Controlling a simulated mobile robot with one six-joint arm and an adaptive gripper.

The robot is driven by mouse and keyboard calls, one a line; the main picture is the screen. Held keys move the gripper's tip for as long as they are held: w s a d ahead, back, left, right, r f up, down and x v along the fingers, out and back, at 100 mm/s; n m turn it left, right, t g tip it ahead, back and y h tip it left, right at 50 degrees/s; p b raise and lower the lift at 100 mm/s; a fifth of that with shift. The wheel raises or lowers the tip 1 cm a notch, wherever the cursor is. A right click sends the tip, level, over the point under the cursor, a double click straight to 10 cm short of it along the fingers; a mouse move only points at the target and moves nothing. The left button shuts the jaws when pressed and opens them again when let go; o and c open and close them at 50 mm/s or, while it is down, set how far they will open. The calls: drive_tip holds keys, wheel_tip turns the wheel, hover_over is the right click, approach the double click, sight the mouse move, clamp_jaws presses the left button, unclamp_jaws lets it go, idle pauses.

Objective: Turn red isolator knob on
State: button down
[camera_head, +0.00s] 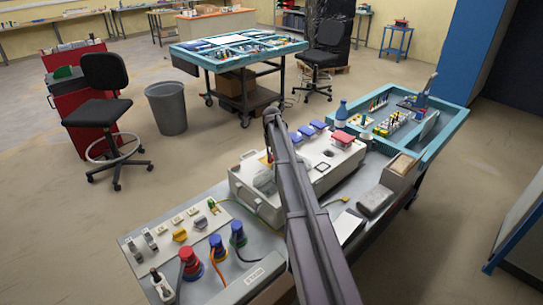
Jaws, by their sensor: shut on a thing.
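A small red and yellow patch, which looks like the red isolator knob (264,158), shows at the back left of the grey-white box (238,187). My arm crosses the middle of the view and bends down at its far end. My gripper (269,154) is small, dark and partly hidden there, at the red patch, and is shut on it. The fingertips and the angle of the knob are too small to make out.
A socket panel (205,212) with switches, yellow knobs and red, blue and dark plugs lies front left. A blue-rimmed tray (448,122) with tools and a bottle (341,113) are back right.

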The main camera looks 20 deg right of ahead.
drive_tip(key=shift+s+m, duration=0.1)
drive_tip(key=shift+m, duration=0.8)
drive_tip(key=c, duration=0.7)
unclamp_jaws()
drive_tip(key=shift+o, duration=0.2)
drive_tip(key=shift+n, duration=0.4)
